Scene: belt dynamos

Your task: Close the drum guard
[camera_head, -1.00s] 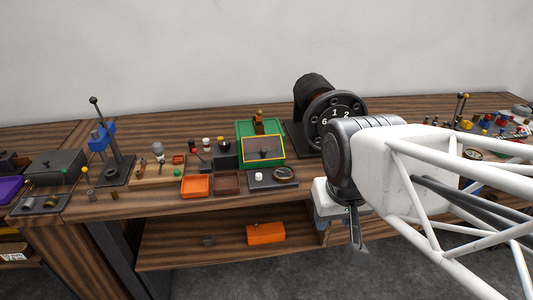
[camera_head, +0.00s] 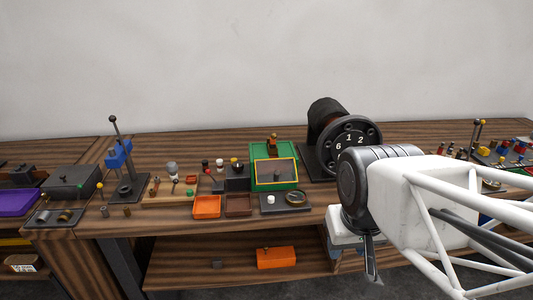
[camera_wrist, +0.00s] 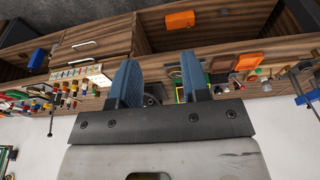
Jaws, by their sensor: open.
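A black drum (camera_head: 330,115) with a round numbered face (camera_head: 352,147) showing 6, 1 and 2 stands at the back of the bench. Left of it is a green box (camera_head: 287,180) with a yellow-framed dark panel (camera_head: 275,172) on its front. I cannot tell which part is the drum guard; my arm hides the drum's lower right. My gripper (camera_head: 370,262) hangs in front of the bench edge, apart from both. In the wrist view my gripper (camera_wrist: 157,75) is open and empty. Part of the yellow-framed panel (camera_wrist: 180,94) shows between its blue fingers.
Orange (camera_head: 206,207) and brown (camera_head: 238,205) trays lie on the bench, left of a dark plate (camera_head: 286,203) with a ring. A blue lever press (camera_head: 120,155) stands further left. An orange box (camera_head: 277,257) lies on the lower shelf. Several small parts (camera_head: 500,150) crowd the right.

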